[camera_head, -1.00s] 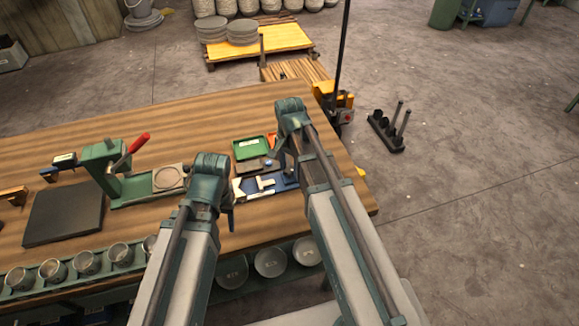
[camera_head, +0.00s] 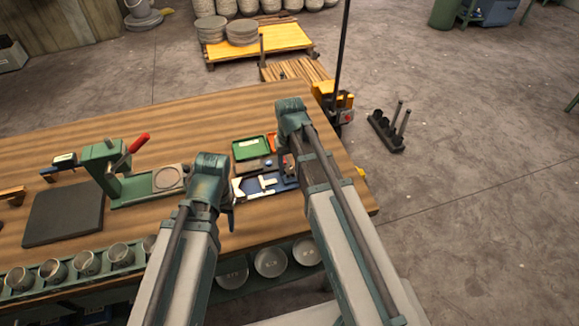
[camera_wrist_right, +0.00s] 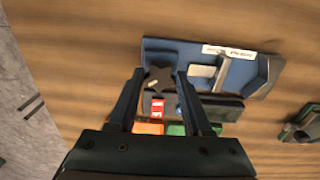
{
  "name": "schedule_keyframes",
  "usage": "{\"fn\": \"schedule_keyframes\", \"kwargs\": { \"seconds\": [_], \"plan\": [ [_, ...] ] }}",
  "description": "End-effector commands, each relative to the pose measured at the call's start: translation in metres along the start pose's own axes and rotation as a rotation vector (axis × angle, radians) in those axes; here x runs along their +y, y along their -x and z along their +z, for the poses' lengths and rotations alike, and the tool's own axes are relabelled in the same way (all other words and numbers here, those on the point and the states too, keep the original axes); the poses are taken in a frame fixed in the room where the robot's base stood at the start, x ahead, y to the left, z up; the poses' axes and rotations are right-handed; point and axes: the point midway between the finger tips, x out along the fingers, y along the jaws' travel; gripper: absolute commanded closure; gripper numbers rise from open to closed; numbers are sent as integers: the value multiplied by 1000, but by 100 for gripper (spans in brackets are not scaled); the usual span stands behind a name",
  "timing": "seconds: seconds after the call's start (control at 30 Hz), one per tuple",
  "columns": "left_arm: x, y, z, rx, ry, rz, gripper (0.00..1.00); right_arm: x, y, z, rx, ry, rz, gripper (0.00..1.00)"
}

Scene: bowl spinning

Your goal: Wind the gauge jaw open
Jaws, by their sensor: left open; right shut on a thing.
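The gauge has a blue base (camera_head: 252,191) with a pale T-shaped jaw piece (camera_head: 267,183), lying on the bench near its right end. In the right wrist view, the blue base (camera_wrist_right: 190,56) carries a grey jaw (camera_wrist_right: 222,72) and a white label. A dark star-shaped knob (camera_wrist_right: 157,78) sits at its left end. My right gripper (camera_wrist_right: 160,76) is shut on this knob, one finger on each side; it also shows in the head view (camera_head: 288,178). My left gripper (camera_head: 230,208) is open and empty, left of the gauge; its fingers are mostly hidden by its wrist.
A green tray (camera_head: 249,149) and small dark and orange items lie just behind the gauge. A green press with a red handle (camera_head: 139,143) and a dark slab (camera_head: 64,214) stand to the left. Several metal cups line the front edge. Bare wood lies behind the press.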

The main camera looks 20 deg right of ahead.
Motion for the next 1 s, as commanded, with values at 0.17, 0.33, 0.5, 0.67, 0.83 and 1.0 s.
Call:
{"fn": "schedule_keyframes", "kwargs": {
  "seconds": [0.17,0.33,0.5,0.67,0.83,1.0],
  "plan": [
    [0,0,0,0,0,0,46,0,0,0,0,168,0,100],
    [0,0,0,0,0,0,46,0,0,0,0,330,0,100],
    [0,0,0,0,0,0,46,0,0,0,0,489,0,100],
    [0,0,0,0,0,0,46,0,0,0,0,627,0,100],
    [0,0,0,0,0,0,46,0,0,0,0,752,0,100],
    [0,0,0,0,0,0,46,0,0,0,0,846,0,100]
  ]
}}
